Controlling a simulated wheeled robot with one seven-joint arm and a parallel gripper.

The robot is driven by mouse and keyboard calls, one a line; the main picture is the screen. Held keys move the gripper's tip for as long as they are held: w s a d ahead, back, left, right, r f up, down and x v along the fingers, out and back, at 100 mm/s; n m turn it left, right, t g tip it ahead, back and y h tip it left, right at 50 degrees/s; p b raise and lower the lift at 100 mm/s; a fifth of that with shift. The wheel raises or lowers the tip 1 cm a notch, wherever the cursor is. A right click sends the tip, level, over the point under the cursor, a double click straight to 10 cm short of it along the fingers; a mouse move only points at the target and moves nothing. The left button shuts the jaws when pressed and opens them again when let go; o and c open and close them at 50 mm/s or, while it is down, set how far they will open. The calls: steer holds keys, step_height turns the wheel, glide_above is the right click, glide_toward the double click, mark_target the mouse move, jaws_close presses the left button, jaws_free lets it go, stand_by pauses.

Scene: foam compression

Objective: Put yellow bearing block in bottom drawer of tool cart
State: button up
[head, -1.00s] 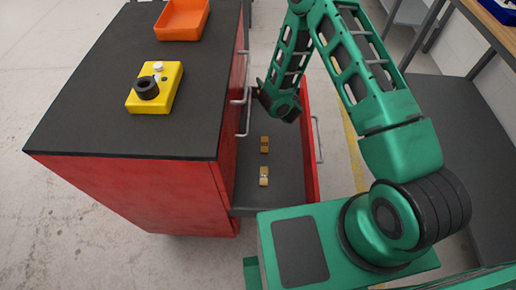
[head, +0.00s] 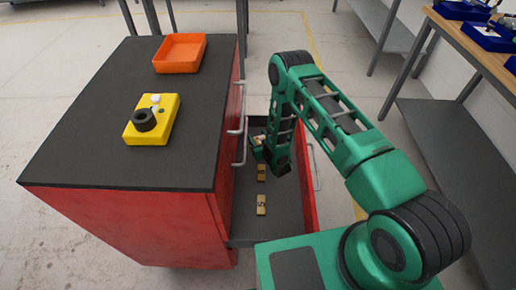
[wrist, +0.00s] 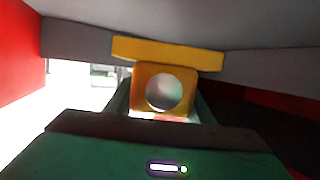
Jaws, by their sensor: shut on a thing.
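The tool cart (head: 85,130) has a dark top and red sides, and its bottom drawer (head: 285,225) stands open on the right. My gripper (head: 257,149) is low over the far part of the open drawer. It is shut on the yellow bearing block (wrist: 190,84), which has a round hole and a wide flat flange. In the wrist view the flange lies close to a grey drawer surface (wrist: 265,68); I cannot tell whether they touch. In the head view my arm mostly hides the held block.
Two small yellowish blocks (head: 262,172) (head: 261,205) lie in the drawer nearer me. A yellow control box (head: 165,110) and an orange tray (head: 180,55) sit on the cart top. A grey shelf (head: 450,160) and workbench stand at right.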

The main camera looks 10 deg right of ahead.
steer(key=shift+f, duration=2.35)
steer(key=o, duration=1.5)
steer(key=shift+f, duration=0.1)
